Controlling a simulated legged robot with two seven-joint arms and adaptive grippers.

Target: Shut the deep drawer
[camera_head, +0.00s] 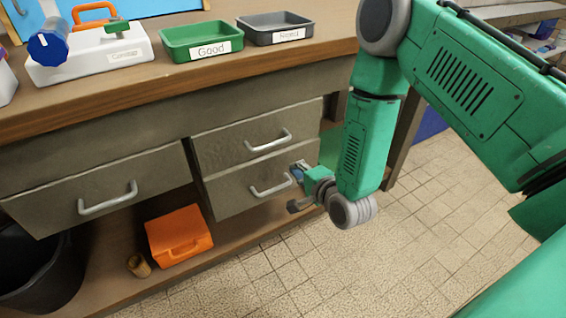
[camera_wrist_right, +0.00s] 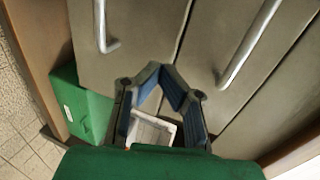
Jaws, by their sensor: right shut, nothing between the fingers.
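The grey cabinet under the bench has a lower right drawer (camera_head: 235,195), which looks like the deep drawer, with a bar handle (camera_head: 270,187). Its front looks close to the cabinet; any small gap is hard to judge. My right gripper (camera_head: 294,188) is at the right end of this drawer front, near the handle. In the wrist view my right gripper (camera_wrist_right: 160,70) has its fingertips together and holds nothing, in front of the drawer fronts. Whether it touches the front is unclear. My left gripper is out of view.
An upper right drawer (camera_head: 225,147) and a wide left drawer (camera_head: 60,190) are beside it. An orange case (camera_head: 180,235) sits on the lower shelf. A green box (camera_wrist_right: 80,105) stands near the drawers. The tiled floor (camera_head: 430,240) is clear.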

